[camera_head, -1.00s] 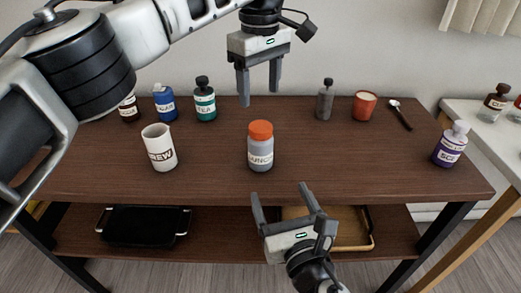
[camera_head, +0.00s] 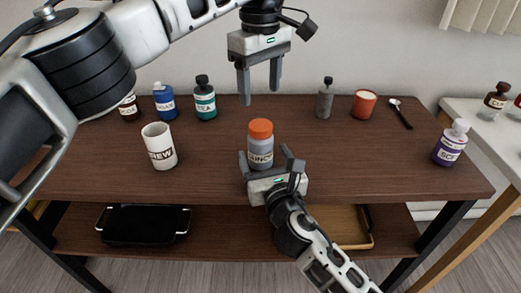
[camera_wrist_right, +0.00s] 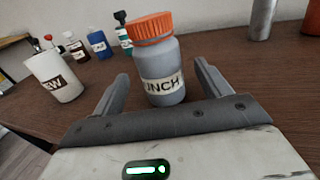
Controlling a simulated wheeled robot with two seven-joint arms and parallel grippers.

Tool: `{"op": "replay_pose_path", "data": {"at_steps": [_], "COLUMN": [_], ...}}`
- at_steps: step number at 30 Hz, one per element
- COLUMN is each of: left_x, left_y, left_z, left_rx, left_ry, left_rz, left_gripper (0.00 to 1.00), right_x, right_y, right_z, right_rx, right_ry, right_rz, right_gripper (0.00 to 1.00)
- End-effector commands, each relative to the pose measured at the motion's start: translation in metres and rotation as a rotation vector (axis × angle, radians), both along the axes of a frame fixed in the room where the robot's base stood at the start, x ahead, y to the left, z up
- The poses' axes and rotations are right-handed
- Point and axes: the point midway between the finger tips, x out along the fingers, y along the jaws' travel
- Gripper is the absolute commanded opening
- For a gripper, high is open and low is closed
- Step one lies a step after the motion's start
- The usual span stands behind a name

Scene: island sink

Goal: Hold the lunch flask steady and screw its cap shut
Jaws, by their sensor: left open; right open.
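The lunch flask (camera_head: 261,151) is a grey bottle with an orange cap (camera_head: 261,127) and a white label. It stands upright on the wooden table, the cap sitting on its top. My right gripper (camera_head: 264,157) is open at the flask's near side. In the right wrist view the flask (camera_wrist_right: 165,78) stands between and just beyond the open fingers (camera_wrist_right: 160,82), with gaps on both sides. Its orange cap (camera_wrist_right: 152,27) is above finger height. My left gripper (camera_head: 260,97) is open and empty, pointing down in the air above and behind the flask.
A white mug (camera_head: 160,147) stands left of the flask. Blue (camera_head: 165,102) and green (camera_head: 204,99) bottles stand at the back left. A grey bottle (camera_head: 324,100), red cup (camera_head: 363,105) and spoon (camera_head: 401,114) are at the back right. A purple bottle (camera_head: 449,144) is far right.

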Motion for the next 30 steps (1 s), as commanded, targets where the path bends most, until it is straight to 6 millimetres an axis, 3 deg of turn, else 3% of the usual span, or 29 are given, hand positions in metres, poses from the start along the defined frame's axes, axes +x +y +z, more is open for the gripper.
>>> {"op": "replay_pose_path", "data": {"at_steps": [3, 9, 20, 21, 29, 30], "left_x": [0.0, 0.0, 0.0, 0.0, 0.0, 0.0], "left_y": [0.0, 0.0, 0.0, 0.0, 0.0, 0.0], "left_z": [0.0, 0.0, 0.0, 0.0, 0.0, 0.0], "left_rx": [0.0, 0.0, 0.0, 0.0, 0.0, 0.0], "left_ry": [0.0, 0.0, 0.0, 0.0, 0.0, 0.0], "left_rz": [0.0, 0.0, 0.0, 0.0, 0.0, 0.003], "left_gripper": [0.63, 0.63, 0.63, 0.63, 0.63, 0.63], "right_x": [0.02, 0.038, 0.042, 0.042, 0.042, 0.042], "right_y": [0.006, 0.01, 0.011, 0.011, 0.011, 0.011], "right_z": [0.001, 0.0, 0.0, 0.0, 0.0, 0.0], "right_rx": [0.001, -0.001, 0.0, 0.0, 0.0, 0.0], "right_ry": [0.0, 0.0, 0.0, 0.0, 0.001, 0.001], "right_rz": [0.0, -0.001, 0.0, 0.0, 0.0, 0.0], "right_gripper": [0.76, 0.76, 0.76, 0.74, 0.01, 0.0]}}
